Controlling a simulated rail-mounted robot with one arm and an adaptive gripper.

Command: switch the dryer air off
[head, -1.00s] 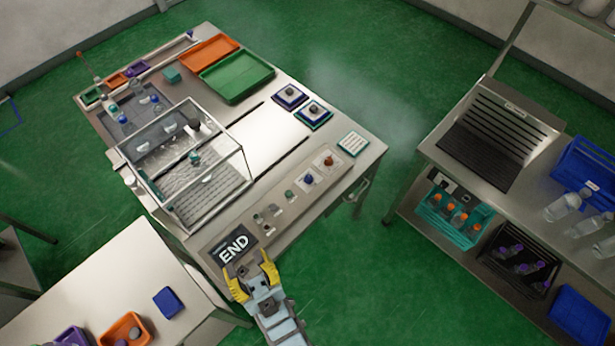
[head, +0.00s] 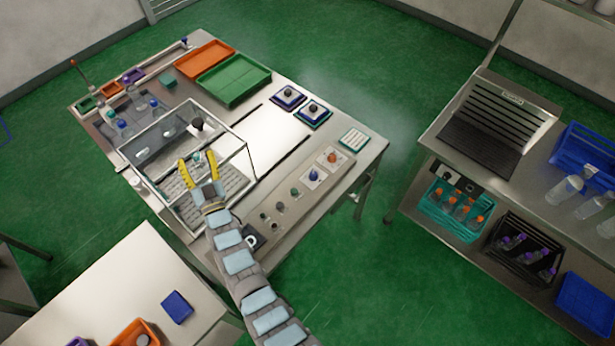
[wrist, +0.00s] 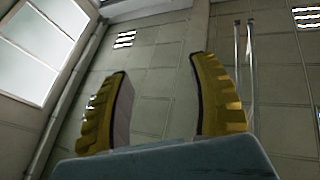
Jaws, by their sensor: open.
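My gripper (head: 197,170) has yellow fingers spread apart and empty. In the head view it appears over the front of the clear-walled enclosure (head: 232,133) on the steel machine table. In the wrist view the open fingers (wrist: 160,105) point up at the wall and ceiling, with nothing between them. The front control strip (head: 285,207) carries several small knobs, a blue knob (head: 314,175) and an orange-red knob (head: 332,158). Their labels are too small to read, so I cannot tell which is the dryer air control.
An orange tray (head: 207,57) and a green tray (head: 233,80) lie at the table's back. Bottles (head: 123,128) stand left of the enclosure. A side bench (head: 130,285) is at lower left, and a rack with crates (head: 455,204) stands right. Green floor lies between.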

